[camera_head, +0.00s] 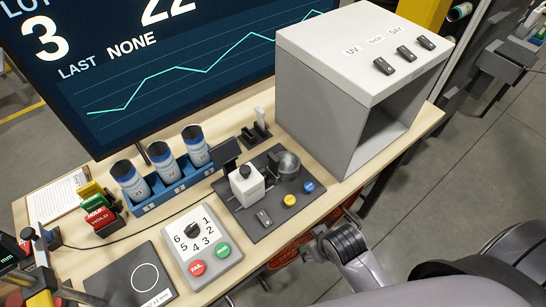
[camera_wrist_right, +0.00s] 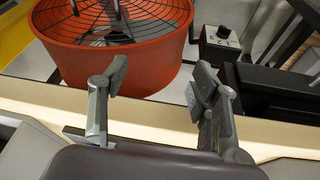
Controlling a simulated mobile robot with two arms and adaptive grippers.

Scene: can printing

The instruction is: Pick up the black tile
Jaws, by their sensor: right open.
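A dark square tile-like plate (camera_head: 225,153) stands tilted behind the small white device on the table in the head view. A small black stand (camera_head: 256,134) with upright pieces is just behind it. I cannot tell for certain which piece is the black tile. My right gripper (camera_head: 322,244) is at the table's front edge, right of the dark device base and apart from these pieces. In the wrist view my right gripper (camera_wrist_right: 162,82) has its fingers spread with nothing between them.
A grey light booth (camera_head: 325,110) stands at the right of the table. A blue rack (camera_head: 178,186) holds 3 cans. A numbered dial panel (camera_head: 202,245) and a dark circle-marked plate (camera_head: 125,280) lie in front.

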